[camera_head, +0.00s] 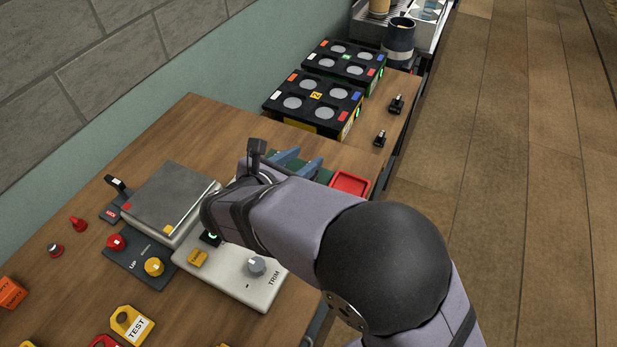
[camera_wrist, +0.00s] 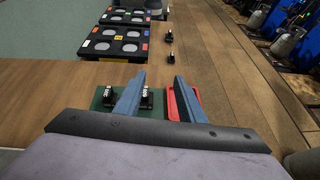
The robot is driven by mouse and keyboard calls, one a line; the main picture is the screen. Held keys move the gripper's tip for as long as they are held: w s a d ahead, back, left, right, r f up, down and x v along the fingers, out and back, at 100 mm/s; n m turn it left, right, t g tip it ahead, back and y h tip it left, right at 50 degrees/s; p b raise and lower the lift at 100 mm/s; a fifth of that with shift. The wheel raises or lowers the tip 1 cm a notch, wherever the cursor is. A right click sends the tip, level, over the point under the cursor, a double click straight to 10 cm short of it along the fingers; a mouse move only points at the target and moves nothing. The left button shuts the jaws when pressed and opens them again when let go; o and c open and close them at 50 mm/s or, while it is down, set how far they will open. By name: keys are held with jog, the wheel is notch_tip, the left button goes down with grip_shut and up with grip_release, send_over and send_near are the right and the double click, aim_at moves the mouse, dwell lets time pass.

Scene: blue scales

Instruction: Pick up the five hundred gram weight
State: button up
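My gripper (camera_head: 310,154) is open, with its two blue fingers apart; they also show in the wrist view (camera_wrist: 159,76). In that view a small black weight with white marks (camera_wrist: 147,94) appears between the fingers on a dark green mat (camera_wrist: 128,110), nearer the left finger. I cannot tell whether the fingers are level with it or above it. A second black weight (camera_wrist: 108,96) stands on the mat left of the left finger. The markings are too small to read, so I cannot tell which is five hundred grams. My arm hides these weights in the head view.
A red tray (camera_head: 350,183) lies right of the mat. Two small black items (camera_head: 380,137) (camera_head: 396,104) stand farther along the table. Black boxes with round grey pads (camera_head: 313,100) are behind. A scale with a grey plate (camera_head: 170,199) stands at left.

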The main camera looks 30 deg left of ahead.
jog(key=shift+n+t+y, duration=0.3)
jog(key=shift+n+y, duration=0.2)
jog(key=shift+n, duration=0.1)
jog(key=f, duration=0.2)
jog(key=a+f+p, duration=0.1)
jog(key=f, duration=0.2)
jog(key=s+a+f+p, duration=0.1)
jog(key=f, duration=0.1)
jog(key=shift+a+f, duration=0.2)
jog(key=shift+f, duration=0.05)
jog(key=shift+x, duration=0.85)
jog(key=shift+w+f+p, duration=0.25)
jog(key=shift+w+p, duration=0.05)
jog(key=shift+w, duration=0.05)
jog(key=shift+p+x, duration=0.95)
jog(key=shift+x, duration=1.55)
